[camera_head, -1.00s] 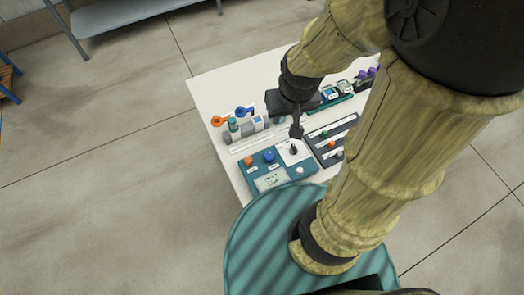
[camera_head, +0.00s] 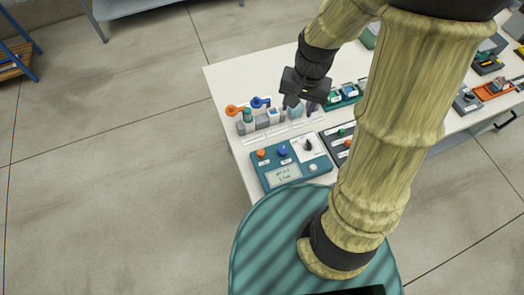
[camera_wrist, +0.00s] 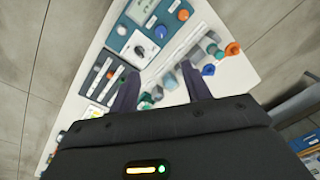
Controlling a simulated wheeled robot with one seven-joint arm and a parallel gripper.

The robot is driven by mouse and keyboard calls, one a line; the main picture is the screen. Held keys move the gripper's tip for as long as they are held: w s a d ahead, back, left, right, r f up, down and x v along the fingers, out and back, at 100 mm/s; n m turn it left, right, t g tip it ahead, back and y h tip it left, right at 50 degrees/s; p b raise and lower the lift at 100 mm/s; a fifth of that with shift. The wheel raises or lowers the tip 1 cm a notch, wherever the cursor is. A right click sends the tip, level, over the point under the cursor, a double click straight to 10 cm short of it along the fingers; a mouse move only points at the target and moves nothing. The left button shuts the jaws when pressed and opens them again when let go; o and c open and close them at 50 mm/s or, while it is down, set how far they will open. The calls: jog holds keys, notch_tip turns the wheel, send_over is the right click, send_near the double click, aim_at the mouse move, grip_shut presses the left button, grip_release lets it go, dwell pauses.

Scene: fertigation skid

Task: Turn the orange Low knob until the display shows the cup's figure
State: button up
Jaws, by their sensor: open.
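The teal panel (camera_head: 262,172) lies near the table's front left corner. The orange knob (camera_head: 262,153) is at its upper left, beside a blue knob (camera_head: 282,151). The display (camera_head: 284,175) is lit, but its text is too small to read. In the wrist view the orange knob (camera_wrist: 183,14) is at the top and the display (camera_wrist: 143,8) is partly cut off. My gripper (camera_head: 300,104) is open and empty, above the items behind the panel, apart from the orange knob. Its fingers (camera_wrist: 161,85) also show in the wrist view. I cannot tell which item is the cup.
A black pointer knob (camera_head: 308,145) and a white knob (camera_head: 313,167) are on the panel's right. Behind it stand an orange lever (camera_head: 234,110), a blue lever (camera_head: 260,102) and small containers. A dark panel (camera_head: 337,143) is to the right, partly hidden by my arm.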

aim_at(261, 151)
jog(key=w+a+f+m+g+y+b, duration=0.2)
jog(key=w+f+m, duration=0.4)
jog(key=f, duration=0.3)
jog(key=shift+a+f+g+y+b, duration=0.4)
jog(key=shift+a+g+b, duration=0.2)
jog(key=shift+a+b, duration=0.35)
jog(key=p+x, duration=0.2)
jog(key=x, duration=1.5)
jog(key=shift+f, duration=0.15)
jog(key=c, duration=1)
